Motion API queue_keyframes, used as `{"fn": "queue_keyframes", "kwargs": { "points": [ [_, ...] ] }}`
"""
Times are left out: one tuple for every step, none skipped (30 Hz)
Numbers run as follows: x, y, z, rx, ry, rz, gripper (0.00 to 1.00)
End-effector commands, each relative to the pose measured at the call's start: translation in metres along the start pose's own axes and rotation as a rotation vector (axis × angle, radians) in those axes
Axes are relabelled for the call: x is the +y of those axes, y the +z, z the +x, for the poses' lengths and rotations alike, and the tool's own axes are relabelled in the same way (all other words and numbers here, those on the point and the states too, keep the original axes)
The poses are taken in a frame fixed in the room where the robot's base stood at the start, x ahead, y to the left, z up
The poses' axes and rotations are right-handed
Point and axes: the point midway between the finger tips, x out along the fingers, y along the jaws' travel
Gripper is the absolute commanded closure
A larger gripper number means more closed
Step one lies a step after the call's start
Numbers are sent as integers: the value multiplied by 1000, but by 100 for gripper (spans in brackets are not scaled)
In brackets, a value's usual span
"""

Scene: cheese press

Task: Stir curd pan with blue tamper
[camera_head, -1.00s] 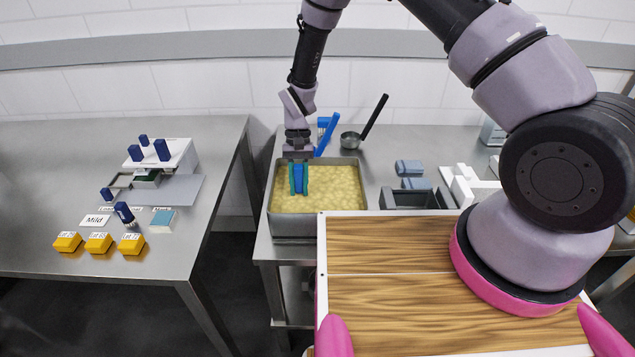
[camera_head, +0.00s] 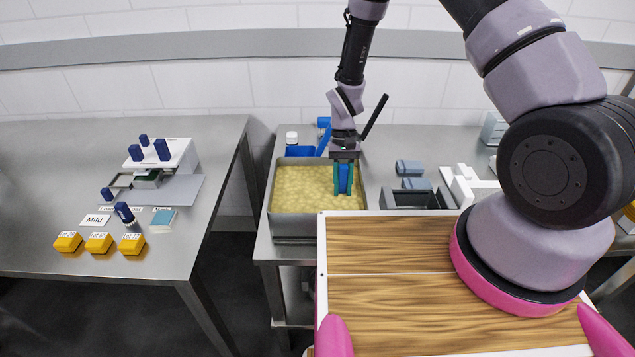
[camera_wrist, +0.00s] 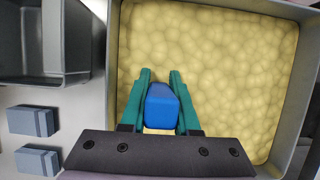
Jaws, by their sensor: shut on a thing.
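The curd pan (camera_head: 295,224) is a square metal pan full of pale yellow curd, standing on the middle bench. In the wrist view the pan's rim (camera_wrist: 111,60) frames the curd. My gripper (camera_head: 343,180) is over the right part of the pan, pointing down. Its teal fingers are shut on the blue tamper (camera_wrist: 162,105), which shows between them; in the head view the tamper (camera_head: 344,179) is seen against the curd. The tamper's lower end is hidden, so I cannot tell how deep it reaches.
Behind the pan are a blue container (camera_head: 299,151) and a white-capped item (camera_head: 291,138). Right of the pan stand a grey open bin (camera_head: 410,199) and blue-grey blocks (camera_head: 409,167). The left table (camera_head: 60,170) holds yellow blocks (camera_head: 98,243) and a small white press (camera_head: 170,153).

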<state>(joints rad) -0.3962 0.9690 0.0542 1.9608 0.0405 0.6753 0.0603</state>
Motion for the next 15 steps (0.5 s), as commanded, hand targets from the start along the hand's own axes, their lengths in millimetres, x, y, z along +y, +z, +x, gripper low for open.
{"fn": "queue_keyframes", "kwargs": {
  "points": [
    [-3,0,0,1,0,-2,100],
    [-6,0,0,1,0,-2,100],
    [-11,0,0,2,0,-3,100],
    [-15,0,0,2,0,-4,100],
    [-20,0,0,1,0,-4,100],
    [-25,0,0,1,0,-4,100],
    [-30,0,0,1,0,-3,100],
    [-34,0,0,1,0,-3,100],
    [-40,0,0,1,0,-3,100],
    [-44,0,0,2,0,-3,100],
    [-48,0,0,2,0,-3,100],
    [-54,0,0,2,0,-3,100],
    [-58,0,0,1,0,-3,100],
    [-62,0,0,1,0,-2,100],
    [-68,0,0,1,0,-2,100]
  ]
}}
